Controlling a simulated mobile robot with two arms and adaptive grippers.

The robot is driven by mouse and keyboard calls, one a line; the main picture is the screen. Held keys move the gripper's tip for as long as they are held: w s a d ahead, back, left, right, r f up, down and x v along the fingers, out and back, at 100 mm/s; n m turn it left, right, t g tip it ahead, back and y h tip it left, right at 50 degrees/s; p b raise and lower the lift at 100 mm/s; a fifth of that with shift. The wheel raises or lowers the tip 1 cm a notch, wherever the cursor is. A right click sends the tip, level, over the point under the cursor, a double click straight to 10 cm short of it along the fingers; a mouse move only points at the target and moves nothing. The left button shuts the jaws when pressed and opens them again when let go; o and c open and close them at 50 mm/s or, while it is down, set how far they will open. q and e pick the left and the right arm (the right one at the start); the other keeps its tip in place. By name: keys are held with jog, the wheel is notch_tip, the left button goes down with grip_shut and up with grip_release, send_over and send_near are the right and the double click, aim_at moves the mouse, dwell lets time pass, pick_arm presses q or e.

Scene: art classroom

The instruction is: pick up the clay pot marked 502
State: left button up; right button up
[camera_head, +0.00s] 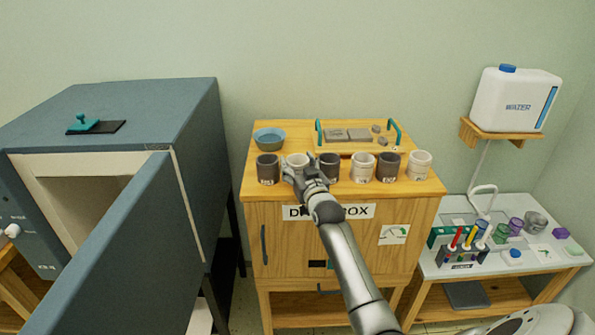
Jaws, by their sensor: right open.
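Several clay pots stand in a row along the front of the wooden cabinet top (290,128). From left they are a dark pot (267,168), a white pot (296,160), a dark pot (329,165), a white pot (362,167), a dark pot (388,167) and a white pot (419,166). Their labels are too small to read, so I cannot tell which is 502. My right gripper (303,172) is open at the second pot from left, in front of it and hiding its lower part. I cannot tell whether it touches the pot. My left gripper is not in view.
A blue bowl (269,138) and a wooden tray (330,148) with grey blocks stand behind the pots. A blue-grey kiln (130,110) with its door (110,250) open is at left. A white side table (545,262) with coloured tools is at right, below a water canister (515,98).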

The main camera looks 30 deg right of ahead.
jog(key=c, duration=0.7)
jog(key=shift+c, duration=0.2)
